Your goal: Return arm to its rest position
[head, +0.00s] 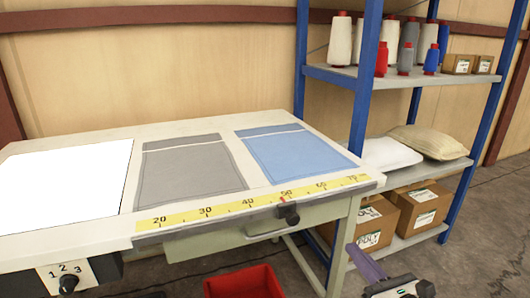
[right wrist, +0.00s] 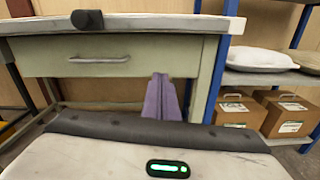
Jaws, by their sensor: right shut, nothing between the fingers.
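My right gripper (head: 352,247) shows at the bottom right of the head view, its purple fingers closed together and empty. In the right wrist view its fingers (right wrist: 161,98) stand in front of the table's drawer (right wrist: 118,58) side. In the head view the gripper is in front of the table (head: 180,222) and beside its right front leg, low and apart from anything I can make out. My left gripper is not in view.
The table holds a white panel (head: 65,185), a grey fabric piece (head: 190,168), a blue fabric piece (head: 292,155) and a yellow ruler (head: 232,206). A red bin (head: 243,283) is below. A blue-framed shelf (head: 365,85) with thread cones, pillows and boxes stands right. Open floor lies at far right.

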